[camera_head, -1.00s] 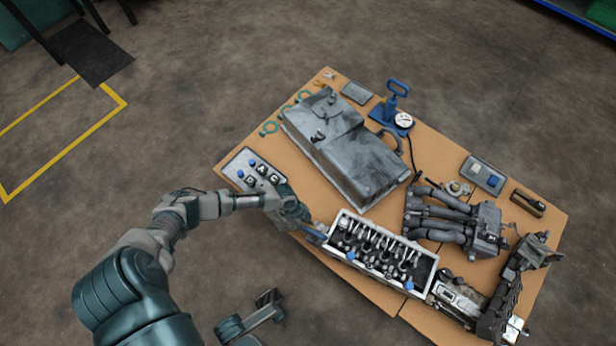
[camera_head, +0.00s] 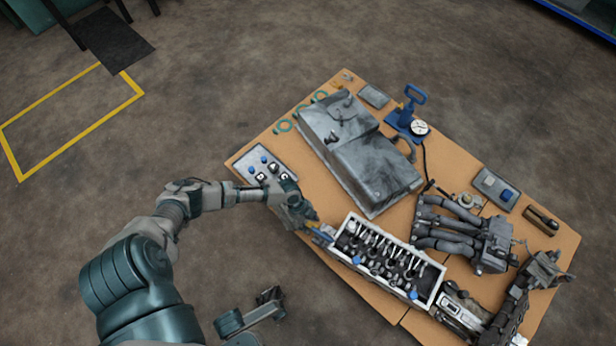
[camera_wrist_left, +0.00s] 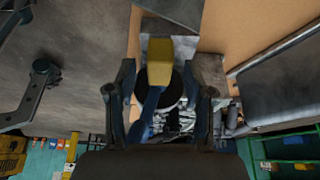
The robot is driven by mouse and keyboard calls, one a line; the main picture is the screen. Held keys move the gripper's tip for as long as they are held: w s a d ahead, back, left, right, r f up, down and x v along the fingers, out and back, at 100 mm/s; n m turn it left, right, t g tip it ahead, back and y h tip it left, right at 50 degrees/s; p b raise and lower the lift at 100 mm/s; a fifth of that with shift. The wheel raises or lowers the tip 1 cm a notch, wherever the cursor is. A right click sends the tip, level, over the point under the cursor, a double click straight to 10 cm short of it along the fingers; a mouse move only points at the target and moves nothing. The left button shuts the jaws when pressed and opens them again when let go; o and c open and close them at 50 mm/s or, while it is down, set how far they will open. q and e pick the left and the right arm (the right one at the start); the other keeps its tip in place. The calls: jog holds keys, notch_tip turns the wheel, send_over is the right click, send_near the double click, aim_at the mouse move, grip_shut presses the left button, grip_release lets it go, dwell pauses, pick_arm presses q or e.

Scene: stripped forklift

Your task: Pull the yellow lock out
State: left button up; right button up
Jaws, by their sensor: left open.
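The yellow lock (camera_wrist_left: 160,62) is a yellow block at the upper middle of the left wrist view, with a dark round part and a blue bar below it. My left gripper (camera_wrist_left: 162,92) is open, with one finger on each side of the lock; I cannot tell whether either finger touches it. In the head view my left gripper (camera_head: 298,214) is at the table's near left edge, beside the left end of the engine head (camera_head: 392,262). The lock is mostly hidden there.
The cardboard-brown table (camera_head: 368,295) also holds a grey metal case (camera_head: 358,150), a button panel (camera_head: 262,164), a blue pump with gauge (camera_head: 409,115) and a dark pipe manifold (camera_head: 465,235). Grey floor lies open around the table.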

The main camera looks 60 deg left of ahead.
pick_arm(q)
jog(key=v, duration=1.1)
jog(key=shift+r, duration=0.2)
